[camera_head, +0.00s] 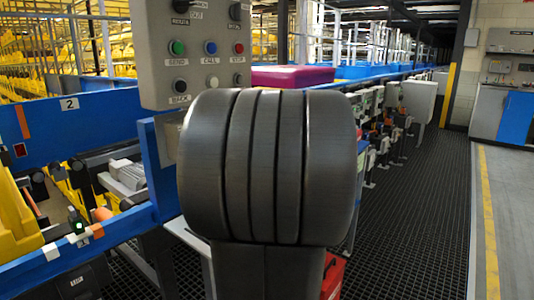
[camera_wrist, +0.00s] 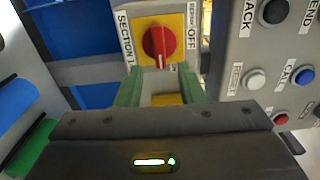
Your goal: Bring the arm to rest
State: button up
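My gripper (camera_wrist: 158,72) shows in the wrist view as two greenish fingers standing apart beyond a dark bar with a small lit light. Nothing shows held between them. Ahead of the fingers is a red rotary knob (camera_wrist: 159,42) on a yellow plate, labelled SECTION 1, with OFF to its right. The knob's white mark points down in the picture. I cannot tell whether the fingers touch the switch. In the head view my dark, rounded arm link fills the middle, and the gripper is hidden.
A grey control panel (camera_head: 200,90) with green, blue and red buttons stands behind my arm; it also shows in the wrist view (camera_wrist: 240,45). A magenta tray (camera_head: 290,77) sits on the conveyor behind. Dark grated floor (camera_head: 430,220) lies open at the right.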

jog(key=a+n, duration=0.1)
jog(key=n, duration=0.1)
jog(key=w+a+n+b, duration=0.1)
jog(key=n, duration=0.1)
jog(key=w+a+n+b, duration=0.1)
jog(key=n, duration=0.1)
jog(key=shift+r+n, duration=0.4)
dwell(0.4)
